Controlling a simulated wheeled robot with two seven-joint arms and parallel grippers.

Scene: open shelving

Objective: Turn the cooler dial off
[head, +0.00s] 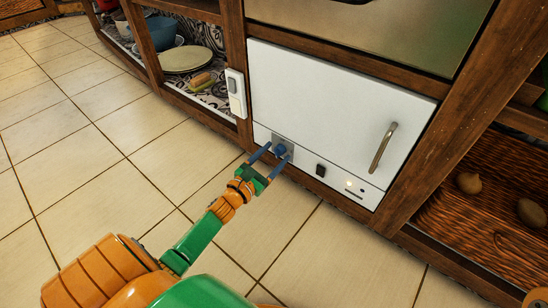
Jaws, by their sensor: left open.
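The white cooler (325,95) is set into the wooden shelving, with a metal bar handle on its front. Its blue dial (280,149) sits on a grey plate at the left of the cooler's lower panel. My left gripper (271,152) reaches up to the dial, its two blue fingers apart, one on each side of the dial. I cannot tell whether the fingers touch it. A black switch (320,170) and small lights are further right on the same panel. My right gripper is not in view.
A white box with a grey switch (235,93) is on the post left of the cooler. Open shelves at left hold plates (186,60) and a blue pot (162,33). The tiled floor in front is clear.

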